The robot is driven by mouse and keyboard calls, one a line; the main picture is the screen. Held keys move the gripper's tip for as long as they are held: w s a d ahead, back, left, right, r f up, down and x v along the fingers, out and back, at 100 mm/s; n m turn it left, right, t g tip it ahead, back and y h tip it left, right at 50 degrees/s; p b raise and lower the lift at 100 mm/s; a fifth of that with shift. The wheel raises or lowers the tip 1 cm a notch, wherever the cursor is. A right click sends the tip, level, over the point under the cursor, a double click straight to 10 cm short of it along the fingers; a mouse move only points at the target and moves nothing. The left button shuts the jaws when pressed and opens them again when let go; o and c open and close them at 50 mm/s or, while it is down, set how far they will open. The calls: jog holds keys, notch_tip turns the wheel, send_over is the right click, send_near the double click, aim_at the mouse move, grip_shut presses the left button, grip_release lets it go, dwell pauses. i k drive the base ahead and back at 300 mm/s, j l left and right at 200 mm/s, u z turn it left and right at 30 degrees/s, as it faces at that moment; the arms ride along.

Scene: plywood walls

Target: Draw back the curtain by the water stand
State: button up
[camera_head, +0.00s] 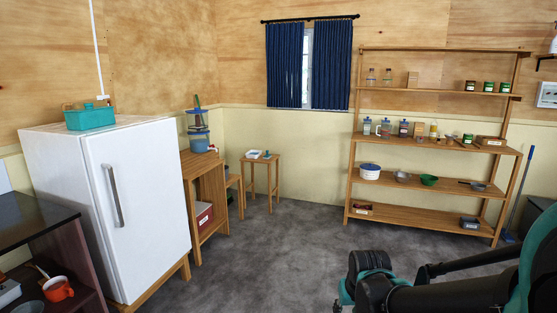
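Two dark blue curtain panels hang from a black rod (310,19) on the back wall. The left panel (284,65) and the right panel (332,65) leave a narrow gap, where a strip of window (307,66) shows. The water stand seems to be the wooden stand (205,170) right of the fridge, with a blue water container (199,136) on top. The curtains hang beyond it, to the right. My arm shows at the bottom right, far from the curtains. I cannot make out my gripper's fingers.
A white fridge (110,205) stands at the left, with a dark counter (35,225) in front of it. A small wooden stool (261,182) stands below the window. A loaded wooden shelf unit (437,148) fills the right. The grey floor (270,255) between is clear.

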aim_at(301, 34)
jog(key=i, duration=3.75)
jog(key=i+z, duration=0.1)
jog(key=i, duration=0.55)
jog(key=i+j, duration=0.15)
jog(key=i, duration=0.45)
jog(key=i+j+z, duration=0.2)
jog(key=i, duration=0.35)
jog(key=i+j+z, duration=0.15)
jog(key=i, duration=0.4)
jog(key=i+j+z, duration=0.2)
jog(key=i+j, duration=0.25)
jog(key=i+l+u, duration=0.6)
jog(key=l+u, duration=0.15)
jog(key=l, duration=0.15)
jog(key=i+l+u, duration=0.1)
jog(key=l+u, duration=0.15)
jog(key=l, duration=0.15)
jog(key=k+j, duration=0.35)
jog(key=j, duration=0.15)
jog(key=u, duration=0.05)
